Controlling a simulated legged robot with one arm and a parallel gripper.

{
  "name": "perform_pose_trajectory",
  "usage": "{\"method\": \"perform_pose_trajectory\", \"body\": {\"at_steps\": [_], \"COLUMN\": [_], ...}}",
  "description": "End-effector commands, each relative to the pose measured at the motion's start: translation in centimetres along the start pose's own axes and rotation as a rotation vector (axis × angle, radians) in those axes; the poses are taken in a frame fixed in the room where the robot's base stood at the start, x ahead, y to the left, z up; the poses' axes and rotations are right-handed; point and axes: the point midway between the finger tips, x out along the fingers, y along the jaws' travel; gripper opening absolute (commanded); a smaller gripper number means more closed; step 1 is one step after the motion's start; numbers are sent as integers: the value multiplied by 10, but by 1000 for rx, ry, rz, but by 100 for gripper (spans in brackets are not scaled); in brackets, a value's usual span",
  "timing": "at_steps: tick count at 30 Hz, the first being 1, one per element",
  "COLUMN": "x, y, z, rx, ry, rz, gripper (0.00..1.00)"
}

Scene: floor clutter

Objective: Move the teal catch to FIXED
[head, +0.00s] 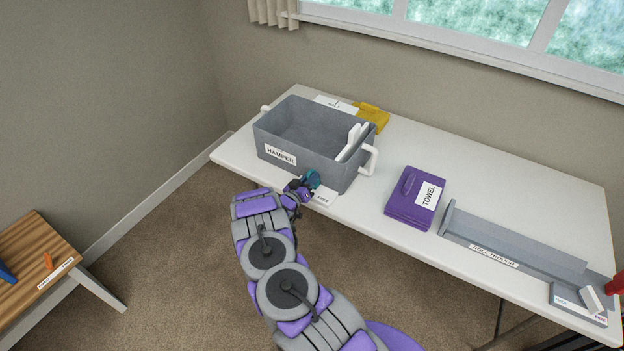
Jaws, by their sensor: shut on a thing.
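The teal catch (314,178) is at the front face of the grey hamper (305,164), near the hamper's lower right front corner. My gripper (306,185) is shut on the catch and hides part of it. A white label plate (323,198) lies just below and to the right at the table's front edge. Its lettering is partly covered and too small to read surely, so I cannot tell which mark the catch is at.
The hamper has white handles and white items inside. A yellow cloth (372,117) lies behind it. A purple towel (416,198) and a grey roll trough (514,246) with a white catch (590,299) are to the right. A wooden side table (32,255) stands left; carpet is clear between.

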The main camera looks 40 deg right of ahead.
Motion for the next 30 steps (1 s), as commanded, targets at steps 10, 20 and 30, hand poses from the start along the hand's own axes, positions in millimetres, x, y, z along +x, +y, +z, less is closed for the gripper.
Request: {"method": "perform_pose_trajectory", "body": {"at_steps": [10, 20, 30], "x": [0, -1, 0], "y": [-6, -7, -6], "z": [-1, -1, -1], "rx": [-93, -102, -100], "ry": [3, 4, 2], "rz": [-4, -5, -3], "gripper": [0, 0, 43]}}
